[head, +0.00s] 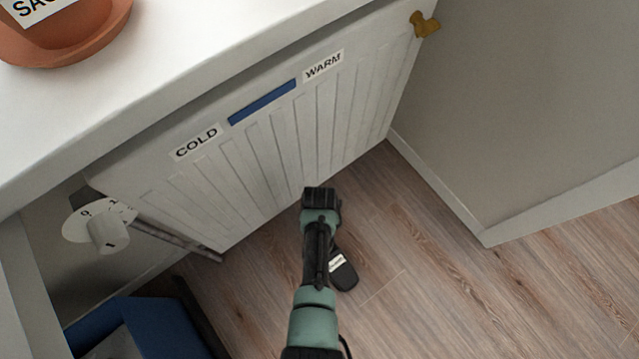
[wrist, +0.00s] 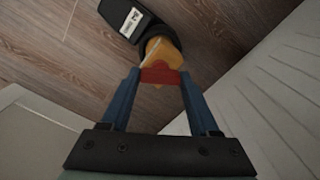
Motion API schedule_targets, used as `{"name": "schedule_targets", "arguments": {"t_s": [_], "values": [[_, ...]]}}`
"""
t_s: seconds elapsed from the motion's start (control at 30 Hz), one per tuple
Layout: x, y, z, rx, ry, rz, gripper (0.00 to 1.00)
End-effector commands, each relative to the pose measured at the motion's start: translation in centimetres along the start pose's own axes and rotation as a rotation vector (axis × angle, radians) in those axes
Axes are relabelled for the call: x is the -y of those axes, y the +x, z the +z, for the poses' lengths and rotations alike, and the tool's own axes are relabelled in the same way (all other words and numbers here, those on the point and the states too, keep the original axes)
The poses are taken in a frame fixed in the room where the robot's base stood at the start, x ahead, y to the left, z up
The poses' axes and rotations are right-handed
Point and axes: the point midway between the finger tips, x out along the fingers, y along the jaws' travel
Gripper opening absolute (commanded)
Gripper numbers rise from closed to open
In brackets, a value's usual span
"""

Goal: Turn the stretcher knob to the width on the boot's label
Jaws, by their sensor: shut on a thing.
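A black boot (head: 343,276) with a white label (head: 337,263) stands on the floor, partly hidden behind my arm. The boot (wrist: 128,14) and its label (wrist: 131,21) also show at the top of the wrist view; the label's print is too small to read. A yellow-tan wooden stretcher part (wrist: 163,52) sticks out of the boot. At its end is a red knob (wrist: 160,75). My gripper (wrist: 161,76) is shut on the red knob, one blue finger on each side. In the head view my own arm hides the fingers and the knob.
A white radiator (head: 290,140) with COLD and WARM labels and a blue strip stands close beside my arm. A valve dial (head: 108,232) is at its left, a brass fitting (head: 424,24) at its upper right. Wood floor (head: 430,280) lies free at right.

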Motion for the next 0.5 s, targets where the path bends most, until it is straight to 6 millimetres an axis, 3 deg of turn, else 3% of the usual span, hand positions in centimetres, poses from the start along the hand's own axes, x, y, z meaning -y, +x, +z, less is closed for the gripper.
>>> {"name": "schedule_targets", "arguments": {"t_s": [0.5], "values": [[0.01,0.04,-0.06,-0.002,0.036,-0.001,0.06]]}}
